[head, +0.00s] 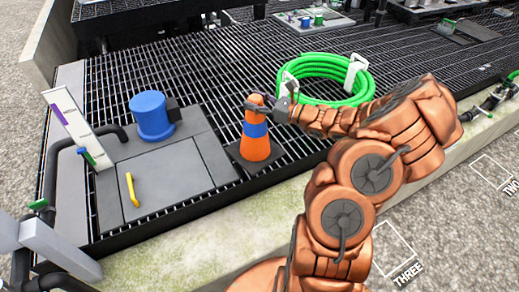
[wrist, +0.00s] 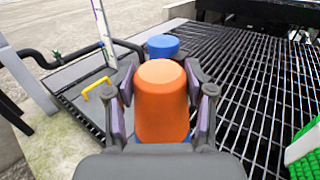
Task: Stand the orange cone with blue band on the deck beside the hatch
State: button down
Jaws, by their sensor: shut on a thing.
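The orange cone with blue band (head: 255,140) is upright, its dark square base at the right edge of the grey hatch (head: 168,165). In the head view I cannot tell whether the base touches the deck. My gripper (head: 258,103) is shut on the cone near its top. The deck (head: 215,80) is a dark metal grating around the hatch. The hatch has a yellow handle (head: 132,189).
A blue cylinder (head: 151,116) stands on the hatch's far part. A white marked post (head: 78,133) and black pipe (head: 58,165) stand to its left. A coiled green hose (head: 325,80) lies on the grating behind my arm. The pale curb (head: 190,235) edges the deck in front.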

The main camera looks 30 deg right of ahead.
jog(key=s+d+f+m+t+h+b, duration=0.1)
jog(key=s+d+f+h+b, duration=0.15)
jog(key=d, duration=0.25)
jog(key=s+d+f+m+t+h+b, duration=0.1)
jog(key=s+d+f+m+h+b, duration=0.15)
jog(key=s+d+b, duration=0.2)
jog(key=w+f, duration=0.2)
jog(key=w, duration=0.6)
jog(key=w+f+y, duration=0.1)
jog(key=w+f, duration=0.2)
jog(key=w, duration=0.5)
jog(key=shift+w+a+f+n, duration=0.15)
jog(key=shift+w+f+n, duration=0.1)
jog(key=shift+w+n, duration=0.1)
jog(key=shift+f, duration=0.1)
jog(key=shift+c, duration=2)
grip_release()
jog(key=shift+s, duration=0.15)
